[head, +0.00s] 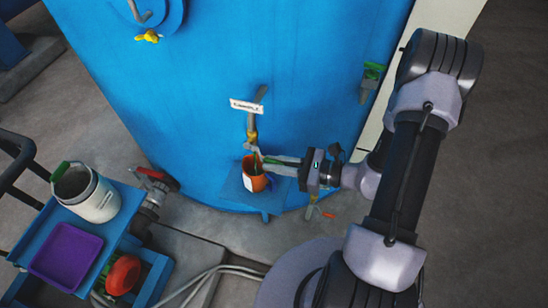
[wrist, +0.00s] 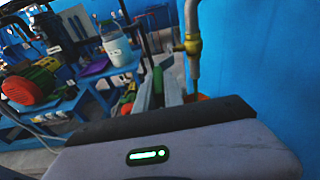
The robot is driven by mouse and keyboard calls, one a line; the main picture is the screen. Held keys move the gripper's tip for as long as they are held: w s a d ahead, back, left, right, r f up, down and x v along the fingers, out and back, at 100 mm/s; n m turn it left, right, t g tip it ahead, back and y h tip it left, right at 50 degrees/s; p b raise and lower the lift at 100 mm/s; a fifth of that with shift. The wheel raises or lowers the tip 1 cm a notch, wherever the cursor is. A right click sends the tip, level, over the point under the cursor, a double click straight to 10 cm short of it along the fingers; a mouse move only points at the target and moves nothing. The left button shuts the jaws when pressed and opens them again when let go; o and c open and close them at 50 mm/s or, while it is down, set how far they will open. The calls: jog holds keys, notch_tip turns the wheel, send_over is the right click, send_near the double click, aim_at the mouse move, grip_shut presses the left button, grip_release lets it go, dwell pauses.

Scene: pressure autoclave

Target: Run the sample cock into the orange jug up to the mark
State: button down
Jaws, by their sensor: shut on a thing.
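The orange jug (head: 258,182) stands on a small blue shelf (head: 233,191) at the blue vessel's side, with a pale patch on its front. The sample cock (head: 251,136), a brass fitting, is above it under a white label plate. Its pipe runs down to the jug's mouth. The cock also shows in the wrist view (wrist: 190,45). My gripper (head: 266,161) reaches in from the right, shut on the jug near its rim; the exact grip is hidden. In the wrist view a sliver of the jug (wrist: 203,97) shows beyond the fingers. The mark and liquid level cannot be made out.
A blue cart (head: 122,238) at the lower left carries a white canister (head: 100,203) and a purple tray (head: 66,256). The blue vessel (head: 210,80) stands close behind the jug. A red-handled valve (head: 155,175) is left of the shelf. Pale hoses cross the floor below.

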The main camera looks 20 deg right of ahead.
jog(key=shift+r+h+p, duration=0.4)
jog(key=shift+r+p, duration=0.1)
jog(key=shift+r, duration=0.3)
jog(key=shift+f+g, duration=0.15)
jog(key=shift+g, duration=0.25)
jog(key=c, duration=1.4)
grip_release()
jog(key=shift+f, duration=0.1)
jog(key=shift+c, duration=0.2)
jog(key=p+v, duration=0.2)
jog(key=v, duration=1.5)
jog(key=shift+s+r+p, duration=0.25)
jog(key=shift+r+p, duration=0.05)
jog(key=shift+p, duration=0.05)
